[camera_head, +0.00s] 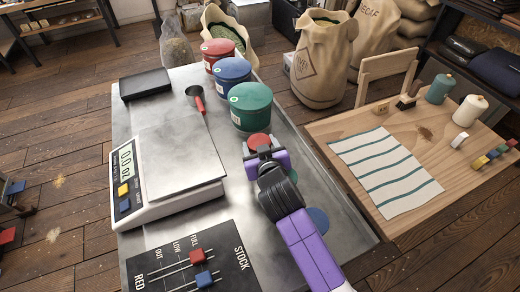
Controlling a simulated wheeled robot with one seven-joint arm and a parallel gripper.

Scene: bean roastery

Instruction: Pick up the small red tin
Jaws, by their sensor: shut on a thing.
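The small red tin (259,141) shows its round red top just in front of the large green tin, on the steel table or a little above it; I cannot tell which. My gripper (262,152) is shut on the small red tin, with its fingers reaching from the near side. The lower part of the tin is hidden by the gripper. A larger red tin (217,54) stands at the back of the table, behind a blue tin (233,78) and the green tin (250,107).
A scale (165,185) with a steel plate fills the table's left side. A black scoop with a red handle (198,100) lies behind it. A stock board (190,262) is at the front. A wooden table (455,170) with a striped cloth (385,172) stands at right.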

